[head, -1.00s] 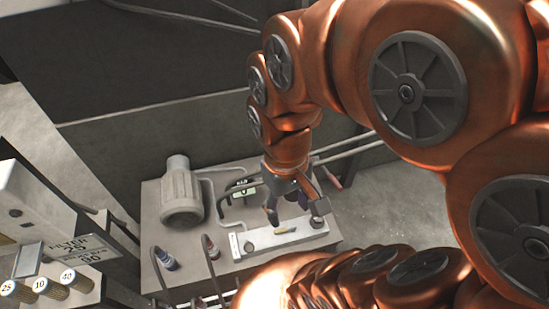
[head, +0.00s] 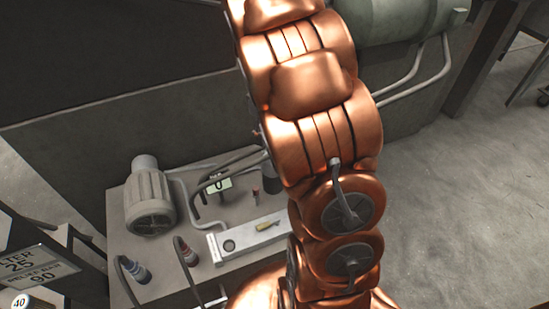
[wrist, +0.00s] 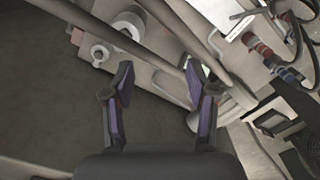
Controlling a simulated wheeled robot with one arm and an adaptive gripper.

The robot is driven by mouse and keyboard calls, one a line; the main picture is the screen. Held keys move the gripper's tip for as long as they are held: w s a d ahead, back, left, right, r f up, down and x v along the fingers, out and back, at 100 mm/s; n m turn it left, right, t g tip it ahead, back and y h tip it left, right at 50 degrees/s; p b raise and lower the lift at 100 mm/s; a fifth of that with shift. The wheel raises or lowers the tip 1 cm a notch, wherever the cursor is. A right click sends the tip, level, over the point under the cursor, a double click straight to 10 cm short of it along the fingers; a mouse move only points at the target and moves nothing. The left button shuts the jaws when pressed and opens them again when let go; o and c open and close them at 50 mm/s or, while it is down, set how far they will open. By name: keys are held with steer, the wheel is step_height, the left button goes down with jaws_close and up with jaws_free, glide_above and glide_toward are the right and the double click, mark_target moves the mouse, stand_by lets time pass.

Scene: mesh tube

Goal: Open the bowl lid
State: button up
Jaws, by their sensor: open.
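My gripper (wrist: 162,86) is open and empty in the wrist view, its two dark fingers spread apart. In the head view my arm hides it. A pale cylinder with a ringed end (wrist: 128,24) is above the left finger, at the top of the wrist view, apart from the fingers. A smaller round piece with a hole (wrist: 99,53) is beside it. I cannot tell whether either is the bowl or its lid. In the head view a pale metal bar (head: 246,239) with a round hole lies on the bench, with a small yellowish piece (head: 267,226) on it.
The bench (head: 125,213) carries a grey motor (head: 150,200), a small gauge (head: 217,183) and two hose connectors (head: 137,270) (head: 188,252). A pipe (wrist: 185,28) crosses above my fingers in the wrist view. Open floor (head: 450,220) is at the right.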

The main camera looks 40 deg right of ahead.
steer(key=shift+n, duration=0.7)
steer(key=w+d+f, duration=0.1)
steer(key=d+f, duration=0.1)
steer(key=w+d+f+b, duration=0.1)
steer(key=f, duration=0.2)
steer(key=w+d+f+b, duration=0.1)
steer(key=w+d+f, duration=0.1)
steer(key=f, duration=0.1)
steer(key=shift+d, duration=0.35)
steer(key=shift+w+d+f, duration=0.15)
steer(key=shift+d+f, duration=0.15)
steer(key=shift+f, duration=3.95)
steer(key=shift+c, duration=0.3)
jaws_close()
